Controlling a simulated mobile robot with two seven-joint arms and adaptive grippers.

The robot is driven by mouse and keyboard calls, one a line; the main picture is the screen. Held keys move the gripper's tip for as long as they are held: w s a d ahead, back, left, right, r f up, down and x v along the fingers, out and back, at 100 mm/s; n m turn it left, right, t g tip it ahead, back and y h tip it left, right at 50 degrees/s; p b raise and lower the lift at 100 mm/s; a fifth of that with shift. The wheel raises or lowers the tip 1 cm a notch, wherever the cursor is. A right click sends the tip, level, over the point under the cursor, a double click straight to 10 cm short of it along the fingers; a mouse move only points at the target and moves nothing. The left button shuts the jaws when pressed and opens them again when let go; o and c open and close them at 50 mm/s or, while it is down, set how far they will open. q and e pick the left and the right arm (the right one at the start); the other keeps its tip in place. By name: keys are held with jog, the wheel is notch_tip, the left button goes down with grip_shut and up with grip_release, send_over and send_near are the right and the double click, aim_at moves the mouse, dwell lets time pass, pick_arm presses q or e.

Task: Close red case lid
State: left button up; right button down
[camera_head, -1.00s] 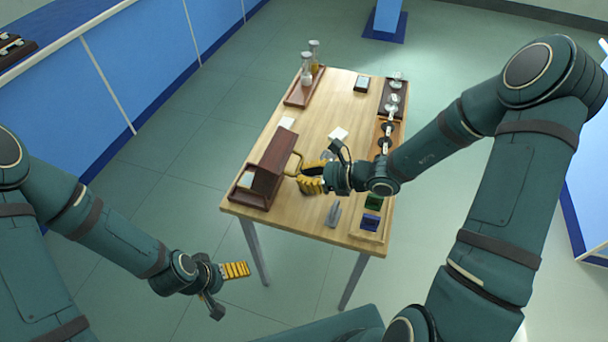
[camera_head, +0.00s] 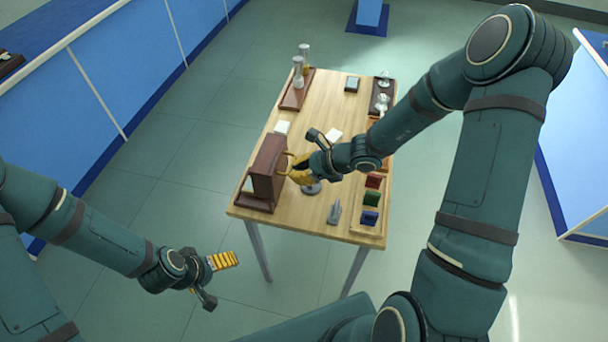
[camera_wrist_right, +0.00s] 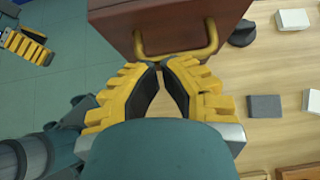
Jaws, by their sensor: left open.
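The red case (camera_head: 247,199) stands at the left front of the wooden table. Its dark red lid (camera_head: 269,165) is raised, close to upright, with a pale inside showing at its left. In the right wrist view, the lid (camera_wrist_right: 165,22) has a brass handle (camera_wrist_right: 178,58) on its face. My right gripper (camera_head: 287,166) is at the lid's face; its yellow fingers (camera_wrist_right: 160,66) come together at the tips by the handle bar. Whether they touch it I cannot tell. My left gripper (camera_head: 236,260) is open and empty, off the table's front left.
Red, green and blue holders (camera_head: 371,199) stand at the table's right front, with a small grey stand (camera_head: 334,213) nearby. Glass flasks on a tray (camera_head: 297,90) stand at the back left. The floor left of the table is clear.

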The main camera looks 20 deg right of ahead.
aim_at(278, 161)
jog(key=shift+w+a+r+g+h+p, duration=0.5)
jog(key=shift+a+r+h+p, duration=0.15)
jog(key=shift+a+h+p, duration=0.15)
jog(key=shift+w+a+r+p, duration=0.15)
jog(key=shift+w+a+p, duration=0.25)
jog(key=shift+p, duration=0.3)
jog(key=shift+w+a+r, duration=0.1)
jog(key=shift+a+r, duration=0.05)
jog(key=shift+a, duration=0.1)
jog(key=shift+w+a+g+h+p, duration=0.25)
jog(key=shift+g+h+p, duration=0.2)
jog(key=shift+h, duration=0.2)
jog(key=shift+w+a+g+h+p, duration=0.1)
jog(key=shift+a+g+h+p, duration=0.25)
jog(key=shift+h, duration=0.3)
pick_arm(q)
notch_tip(278, 161, up, 6)
jog(key=a, duration=0.1)
jog(key=shift+w+r, duration=0.15)
jog(key=shift+r, duration=0.05)
pick_arm(e)
jog(key=shift+w+a+r, duration=0.1)
jog(key=shift+w, duration=0.05)
pick_arm(q)
jog(key=shift+a+r+p, duration=0.1)
jog(key=shift+p, duration=0.2)
pick_arm(e)
jog(key=shift+a, duration=0.1)
